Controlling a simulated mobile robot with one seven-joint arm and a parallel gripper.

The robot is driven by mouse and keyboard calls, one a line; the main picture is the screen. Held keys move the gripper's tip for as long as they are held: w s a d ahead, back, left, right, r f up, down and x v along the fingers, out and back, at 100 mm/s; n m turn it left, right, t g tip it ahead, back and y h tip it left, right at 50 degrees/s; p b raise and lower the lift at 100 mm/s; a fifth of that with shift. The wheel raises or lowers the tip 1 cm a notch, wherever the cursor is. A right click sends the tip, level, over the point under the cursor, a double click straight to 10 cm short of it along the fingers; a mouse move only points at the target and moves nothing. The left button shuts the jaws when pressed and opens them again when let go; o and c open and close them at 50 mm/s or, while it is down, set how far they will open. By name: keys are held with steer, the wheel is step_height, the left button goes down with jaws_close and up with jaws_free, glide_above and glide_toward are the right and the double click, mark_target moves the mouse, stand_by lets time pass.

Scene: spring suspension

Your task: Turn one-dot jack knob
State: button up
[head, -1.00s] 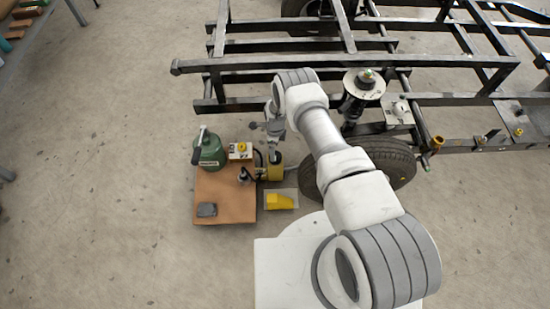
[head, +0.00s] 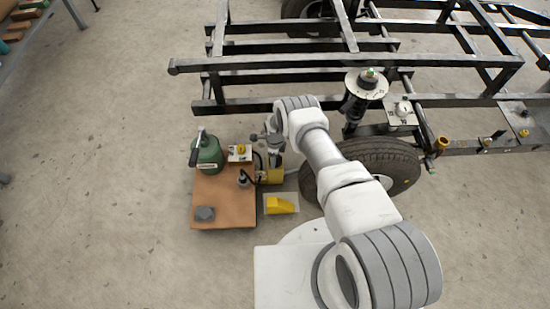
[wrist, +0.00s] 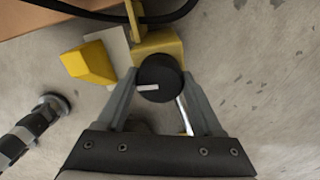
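The jack knob (wrist: 160,78) is a round black disc with a white pointer line, in the wrist view. It sits on a yellow jack body (wrist: 158,46); dot marks on it cannot be made out. The yellow jack (head: 274,176) also shows in the head view, beside the brown board and left of the tyre. My gripper (wrist: 160,76) is over the knob, with one grey finger on each side. The fingers are spread about the knob's width; I see no clear grip, and contact is hard to tell. In the head view my gripper (head: 274,152) covers the knob.
The tyre (head: 375,160) and black frame (head: 420,62) are close to my arm.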

steer(key=c, duration=0.7)
steer(key=shift+n, duration=0.3)
